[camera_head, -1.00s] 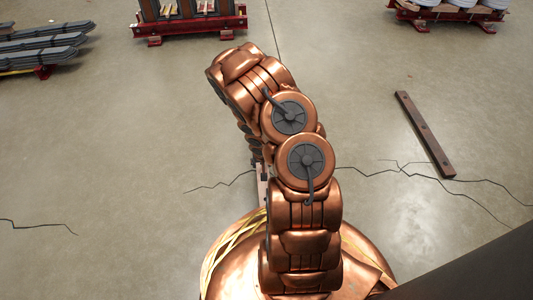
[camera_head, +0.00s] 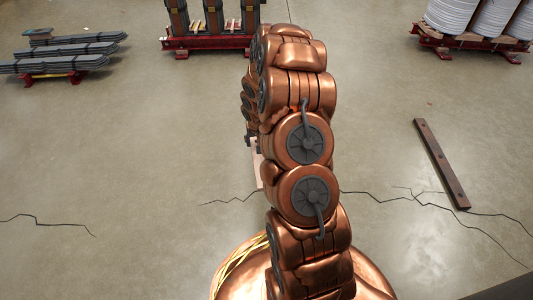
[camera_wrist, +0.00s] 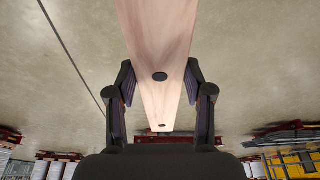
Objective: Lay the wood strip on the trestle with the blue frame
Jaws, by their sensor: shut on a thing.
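My gripper (camera_wrist: 159,84) is shut on a pale wood strip (camera_wrist: 158,38) with dark round holes. In the wrist view, the strip runs from the top edge down between the two fingers. In the head view, only a pale piece of the strip (camera_head: 257,168) shows beside my copper arm, which hides the gripper and the rest. I cannot clearly make out a trestle with a blue frame.
Stacked dark bars (camera_head: 62,52) lie on low supports at the left. A red rack (camera_head: 205,42) with dark upright pieces stands at the back. White spools (camera_head: 487,18) stand on another red rack (camera_head: 455,39) at right. A dark brown bar (camera_head: 441,163) lies on the cracked floor.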

